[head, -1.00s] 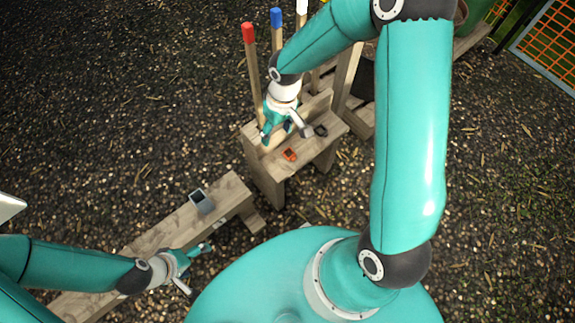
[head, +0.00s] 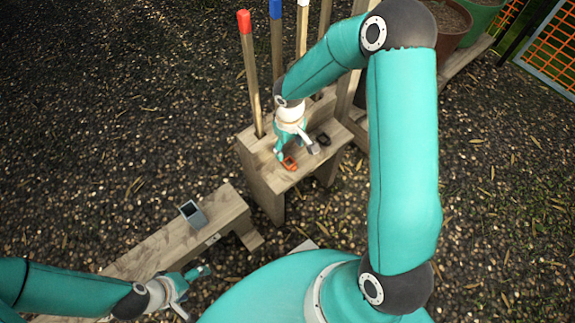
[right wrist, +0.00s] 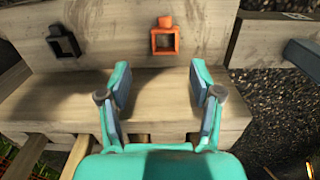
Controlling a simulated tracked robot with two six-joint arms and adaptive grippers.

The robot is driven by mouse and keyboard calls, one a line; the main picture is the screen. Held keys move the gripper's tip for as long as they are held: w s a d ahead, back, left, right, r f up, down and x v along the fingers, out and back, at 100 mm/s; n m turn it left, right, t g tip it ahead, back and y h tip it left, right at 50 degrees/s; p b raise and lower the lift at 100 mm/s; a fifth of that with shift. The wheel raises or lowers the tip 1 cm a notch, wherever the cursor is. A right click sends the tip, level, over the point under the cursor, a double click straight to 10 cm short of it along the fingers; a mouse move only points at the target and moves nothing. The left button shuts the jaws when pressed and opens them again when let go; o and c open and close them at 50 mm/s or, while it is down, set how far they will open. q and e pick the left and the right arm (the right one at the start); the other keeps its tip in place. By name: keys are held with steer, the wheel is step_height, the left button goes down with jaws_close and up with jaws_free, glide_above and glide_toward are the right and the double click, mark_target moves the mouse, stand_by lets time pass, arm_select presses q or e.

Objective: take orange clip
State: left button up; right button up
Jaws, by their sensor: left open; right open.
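In the right wrist view the orange clip (right wrist: 165,38) is ahead of the fingers, to the right of the black clip (right wrist: 63,42). My right gripper (head: 294,154) is open and empty, close to the orange clip in the head view. Its fingers (right wrist: 158,85) stand apart with a gap between them and the clip. My left gripper (head: 195,288) is open and empty by the low beam.
A low wooden beam (head: 160,250) at the lower left carries a small grey box (head: 193,213). Plant pots (head: 447,22) stand at the upper right.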

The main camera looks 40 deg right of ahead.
mark_target(288, 164)
steer(key=f, duration=0.1)
steer(key=f+b, duration=0.1)
steer(key=f, duration=0.1)
steer(key=f+b, duration=0.1)
steer(key=shift+s+a+f, duration=0.3)
steer(key=shift+a, duration=0.05)
steer(key=shift+f, duration=0.45)
steer(key=c, duration=0.8)
